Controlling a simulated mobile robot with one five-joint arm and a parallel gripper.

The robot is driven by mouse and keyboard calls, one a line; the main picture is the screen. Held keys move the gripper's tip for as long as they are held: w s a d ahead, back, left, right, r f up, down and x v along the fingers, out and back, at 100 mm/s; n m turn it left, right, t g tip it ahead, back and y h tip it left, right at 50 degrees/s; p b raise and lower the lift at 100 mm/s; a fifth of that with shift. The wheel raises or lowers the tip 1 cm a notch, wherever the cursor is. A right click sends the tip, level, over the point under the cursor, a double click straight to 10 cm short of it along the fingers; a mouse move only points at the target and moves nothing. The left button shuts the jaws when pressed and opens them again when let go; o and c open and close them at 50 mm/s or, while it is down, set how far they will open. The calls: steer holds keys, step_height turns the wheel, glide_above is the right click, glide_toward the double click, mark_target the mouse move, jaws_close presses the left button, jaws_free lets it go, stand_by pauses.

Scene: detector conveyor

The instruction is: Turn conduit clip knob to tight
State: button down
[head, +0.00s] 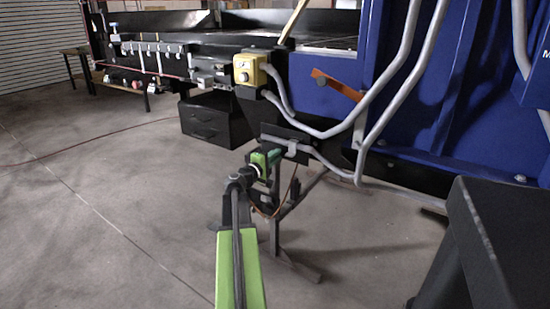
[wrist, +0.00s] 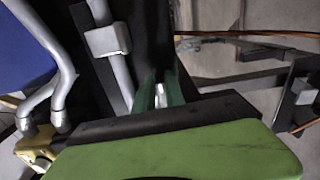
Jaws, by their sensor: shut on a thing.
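The grey conduit clip (head: 291,147) sits on a dark plate at the lower end of the bent conduit, and it also shows in the wrist view (wrist: 108,40). My gripper (head: 276,156) is at this plate, just left of the clip. In the wrist view its two green fingers (wrist: 160,88) are close together, with a small pale piece (wrist: 160,99) between them. This looks like the clip knob, mostly hidden by the fingers and the green gripper body. I cannot read the knob's angle or any marking.
A yellow control box (head: 249,70) with a round knob is above the plate. Grey conduits (head: 330,133) run right beside the blue machine (head: 420,120) with an orange lever (head: 336,85). A dark stand (head: 290,235) is below. Floor at left is open.

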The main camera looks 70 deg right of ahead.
steer(key=shift+w, duration=0.2)
stand_by(0.5)
steer(key=c, duration=1.4)
jaws_free()
steer(key=shift+s+m, duration=0.1)
steer(key=shift+m, duration=0.2)
steer(key=shift+a, duration=0.1)
steer(key=v, duration=1.7)
steer(key=shift+a, duration=0.1)
